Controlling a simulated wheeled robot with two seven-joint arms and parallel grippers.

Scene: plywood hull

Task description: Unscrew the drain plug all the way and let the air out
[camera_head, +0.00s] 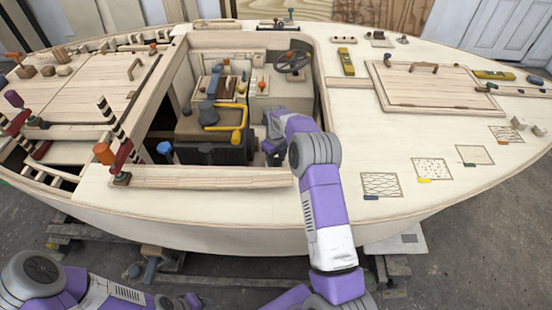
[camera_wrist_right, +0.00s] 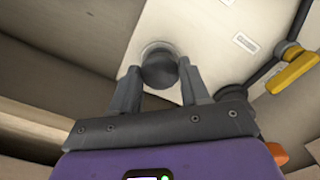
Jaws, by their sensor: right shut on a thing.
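The drain plug (camera_wrist_right: 160,73) is a dark round knob on a pale panel in the right wrist view. A lighter ring shows around its far edge. My right gripper (camera_wrist_right: 158,82) has one finger on each side of the plug and is shut on it. In the head view, my right gripper (camera_head: 270,148) reaches down into the open cockpit, beside the dark engine block (camera_head: 205,152). The plug is hidden there. I cannot tell how far the plug is unscrewed.
A yellow bent handle (camera_head: 238,125) lies close left of my right gripper; a yellow handle (camera_wrist_right: 297,68) also shows in the wrist view. A steering wheel (camera_head: 293,62) stands behind. The cockpit walls and a wooden beam (camera_head: 200,178) in front bound the space.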

